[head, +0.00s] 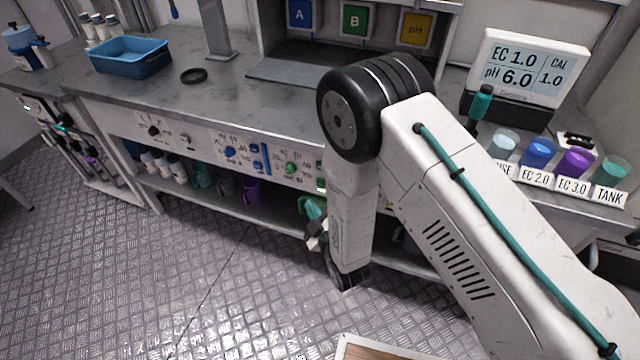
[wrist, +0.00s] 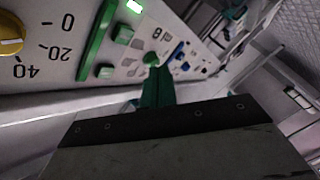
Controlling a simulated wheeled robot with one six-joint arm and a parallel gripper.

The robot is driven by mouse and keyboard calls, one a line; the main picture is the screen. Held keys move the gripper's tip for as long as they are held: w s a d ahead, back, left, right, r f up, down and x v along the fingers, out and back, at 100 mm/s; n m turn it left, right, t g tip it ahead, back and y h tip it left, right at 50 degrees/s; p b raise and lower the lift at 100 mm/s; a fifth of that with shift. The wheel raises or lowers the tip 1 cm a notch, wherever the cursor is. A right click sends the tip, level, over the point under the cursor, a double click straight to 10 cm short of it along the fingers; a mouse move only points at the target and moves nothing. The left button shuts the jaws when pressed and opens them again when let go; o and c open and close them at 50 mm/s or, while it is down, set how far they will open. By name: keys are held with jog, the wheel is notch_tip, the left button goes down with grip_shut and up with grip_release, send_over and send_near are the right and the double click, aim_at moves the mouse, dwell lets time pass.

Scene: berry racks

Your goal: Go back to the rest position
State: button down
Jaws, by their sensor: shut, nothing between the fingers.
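My gripper (wrist: 157,88) shows in the wrist view as teal fingers, closed together with nothing between them. They point toward a white control panel with green parts and a yellow knob (wrist: 10,36). In the head view my white arm reaches over the bench front and bends down. Its elbow hides part of the bench, and my gripper (head: 314,208) is low beside the panel, small and partly hidden. I cannot tell whether the fingers touch the panel.
The bench holds a blue tray (head: 131,58), a black ring (head: 194,75), a meter display (head: 527,68) and several labelled cups at the right, including a purple one (head: 572,163). Bottles and mugs stand on the lower shelf. The metal floor (head: 190,260) at the left is clear.

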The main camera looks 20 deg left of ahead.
jog(key=s+d+f+m+g+h, duration=0.4)
jog(key=d+f+g+h, duration=0.2)
jog(key=f+g, duration=0.1)
jog(key=s+d+r+m+g+h, duration=0.3)
jog(key=d+r+m, duration=0.1)
jog(key=d+r, duration=0.75)
jog(key=s+d+r+m+g+h, duration=0.2)
jog(key=s+d+r+m+g, duration=0.15)
jog(key=d+r, duration=0.8)
jog(key=s+d+r+m, duration=0.2)
jog(key=s+d+r, duration=0.2)
jog(key=r, duration=0.3)
jog(key=s+d+r+m+t, duration=0.1)
jog(key=s+d+r+m, duration=0.1)
jog(key=s+d+r, duration=0.3)
jog(key=s+d+r+m+t, duration=0.1)
jog(key=s+d+r, duration=0.3)
jog(key=r, duration=0.7)
jog(key=shift+s+d+r+m, duration=0.2)
jog(key=shift+s+d+m, duration=0.1)
jog(key=shift+d+m, duration=0.55)
jog(key=shift+d, duration=0.1)
